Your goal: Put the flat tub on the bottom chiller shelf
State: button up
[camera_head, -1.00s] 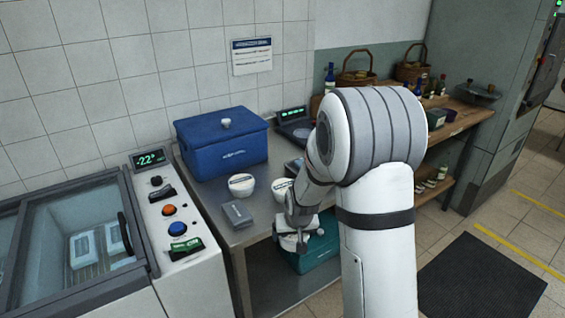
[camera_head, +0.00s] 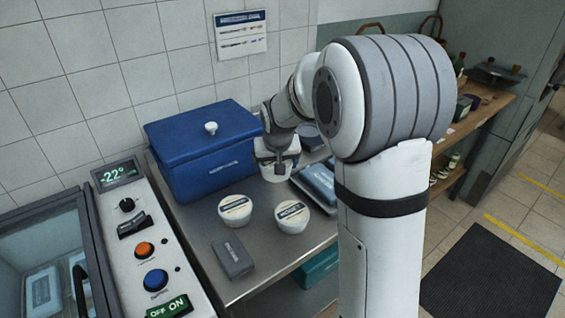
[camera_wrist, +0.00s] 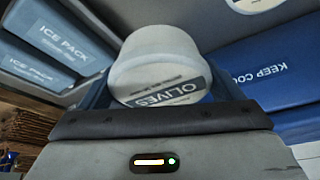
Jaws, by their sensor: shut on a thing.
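My gripper (camera_head: 276,162) is shut on a white tub, which shows in the wrist view (camera_wrist: 160,60) with a dark label reading OLIVES. In the head view the held tub (camera_head: 279,173) is partly hidden by the gripper, just right of the blue cooler box; I cannot tell whether it touches the counter. Two more white tubs with dark lid labels, a left one (camera_head: 235,210) and a right one (camera_head: 292,216), stand on the steel counter (camera_head: 265,268). I cannot make out a chiller shelf in these views.
The blue cooler box (camera_head: 205,150) stands at the back of the counter. A grey pack (camera_head: 232,258) lies at the front; blue-grey ice packs (camera_head: 318,182) lie at the right. A glass-lidded freezer (camera_head: 45,265) reading -22 is at left. A teal container (camera_head: 316,268) sits below.

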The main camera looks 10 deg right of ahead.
jog(key=f, duration=0.6)
jog(key=shift+w, duration=0.3)
jog(key=shift+s+f, duration=0.1)
jog(key=shift+f, duration=1.75)
jog(key=shift+f, duration=0.15)
jog(key=o, duration=1)
jog(key=shift+c, duration=0.2)
